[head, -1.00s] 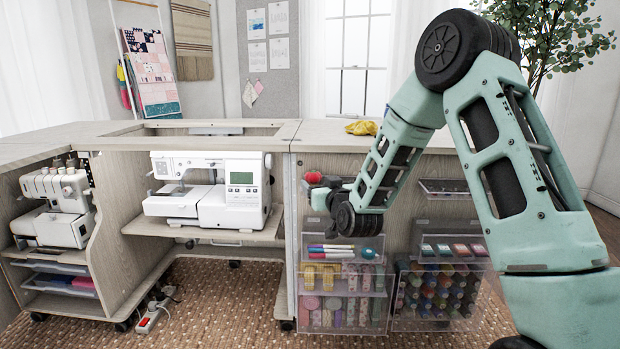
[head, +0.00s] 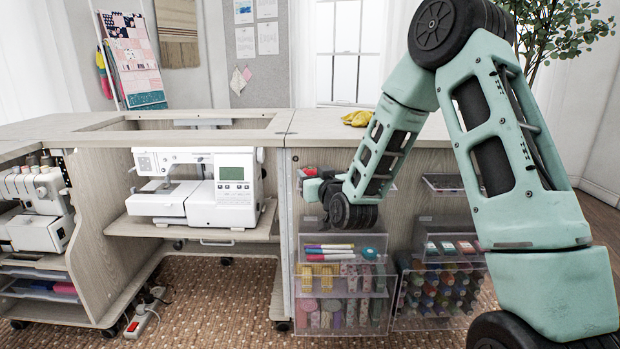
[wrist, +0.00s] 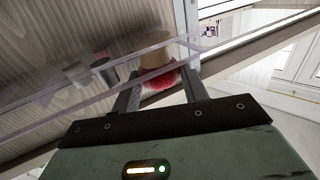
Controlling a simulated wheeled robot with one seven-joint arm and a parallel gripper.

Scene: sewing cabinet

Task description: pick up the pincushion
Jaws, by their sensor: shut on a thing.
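The red pincushion (wrist: 160,80) sits between the two fingers of my gripper (wrist: 161,76) in the wrist view, and the gripper is shut on it. A clear shelf edge crosses in front and partly hides it. A tan rounded shape touches its far side; I cannot tell whether it is part of it. In the head view a small red patch of the pincushion (head: 310,171) shows at the upper clear shelf on the cabinet's panel. My gripper (head: 317,184) is beside it there, its fingers largely hidden by my wrist.
Clear bins (head: 342,282) with pens and notions hang below my wrist. A clear rack of thread spools (head: 440,290) is to the right. A white sewing machine (head: 200,187) stands at left. Grey and white small items (wrist: 100,70) sit along the shelf. A yellow cloth (head: 357,118) lies on top.

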